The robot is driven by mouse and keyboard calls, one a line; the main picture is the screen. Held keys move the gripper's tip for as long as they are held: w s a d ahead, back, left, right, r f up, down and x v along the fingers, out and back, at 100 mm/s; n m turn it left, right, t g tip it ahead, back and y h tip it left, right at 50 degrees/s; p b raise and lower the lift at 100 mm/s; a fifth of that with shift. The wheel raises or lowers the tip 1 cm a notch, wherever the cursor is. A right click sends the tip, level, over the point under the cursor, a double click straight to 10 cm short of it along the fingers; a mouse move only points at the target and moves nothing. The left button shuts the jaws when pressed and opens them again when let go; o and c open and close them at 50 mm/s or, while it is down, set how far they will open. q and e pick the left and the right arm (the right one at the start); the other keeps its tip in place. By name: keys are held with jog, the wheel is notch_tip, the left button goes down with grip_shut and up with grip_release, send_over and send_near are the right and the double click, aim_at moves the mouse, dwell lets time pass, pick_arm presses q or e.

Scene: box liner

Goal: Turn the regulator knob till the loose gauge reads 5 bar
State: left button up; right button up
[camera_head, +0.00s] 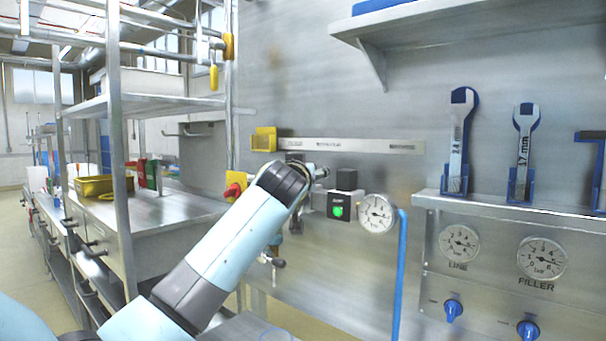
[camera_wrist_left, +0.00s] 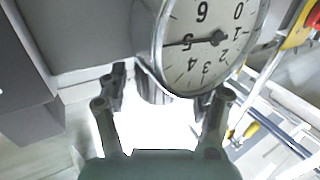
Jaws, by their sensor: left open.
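My left arm reaches the back wall in the head view, where my left gripper (camera_head: 306,182) is partly hidden behind its own wrist. In the left wrist view the gripper (camera_wrist_left: 160,92) is open. A grey ribbed piece (camera_wrist_left: 153,90), perhaps the regulator knob, shows between its fingers, under a round gauge; contact cannot be told. That gauge (camera_wrist_left: 197,50) appears upside down, its needle close to the 5. In the head view a round gauge (camera_head: 378,213) with a blue hose sits right of the gripper; its reading is too small to tell. I cannot tell whether both views show the same gauge.
A box with a green button (camera_head: 339,207) is beside the hose gauge. A panel at right carries the LINE gauge (camera_head: 459,243), FILLER gauge (camera_head: 542,257) and blue knobs (camera_head: 453,310). Wrenches (camera_head: 459,145) hang above. A metal rack (camera_head: 118,150) stands at left.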

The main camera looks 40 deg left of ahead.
pick_arm(q)
jog(key=v, duration=1.1)
jog(key=shift+s, duration=0.3)
jog(key=shift+d+f, duration=0.1)
jog(key=shift+d, duration=0.05)
